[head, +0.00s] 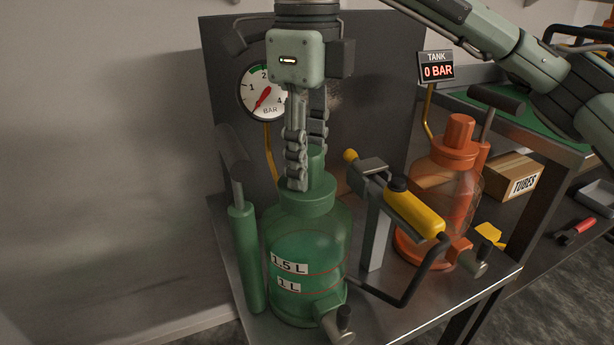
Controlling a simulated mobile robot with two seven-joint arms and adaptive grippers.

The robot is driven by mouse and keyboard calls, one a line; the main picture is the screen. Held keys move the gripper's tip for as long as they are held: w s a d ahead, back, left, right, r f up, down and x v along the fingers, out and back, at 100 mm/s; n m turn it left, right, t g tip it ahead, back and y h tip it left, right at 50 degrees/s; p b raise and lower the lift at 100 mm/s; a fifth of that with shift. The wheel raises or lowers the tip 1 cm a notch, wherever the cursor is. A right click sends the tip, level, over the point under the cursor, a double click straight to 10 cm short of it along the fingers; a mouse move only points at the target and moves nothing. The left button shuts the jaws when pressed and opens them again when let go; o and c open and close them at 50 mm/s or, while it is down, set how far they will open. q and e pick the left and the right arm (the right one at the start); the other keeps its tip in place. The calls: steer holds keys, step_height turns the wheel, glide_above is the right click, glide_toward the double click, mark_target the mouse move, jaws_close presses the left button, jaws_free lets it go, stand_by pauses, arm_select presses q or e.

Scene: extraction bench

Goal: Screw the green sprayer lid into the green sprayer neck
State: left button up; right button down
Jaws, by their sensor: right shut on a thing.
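The green sprayer (312,245) stands upright at the left of the bench, with labels reading 1.5 L and 1 L. The green sprayer lid (315,203) is at the top of its neck; I cannot tell how deep it sits or see the neck beneath it. My right gripper (302,165) points down from above and is shut on the lid's upright grip, which its fingers partly hide. My left gripper is not in view.
A pressure gauge (263,92) is on the dark panel behind. An orange sprayer (445,195) stands at the right under a TANK display (437,68) reading 0 BAR. A yellow-handled crank device (413,208) is close at the green sprayer's right. A TUBES box (513,178) lies farther right.

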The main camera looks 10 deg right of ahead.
steer(key=c, duration=1)
jaws_free()
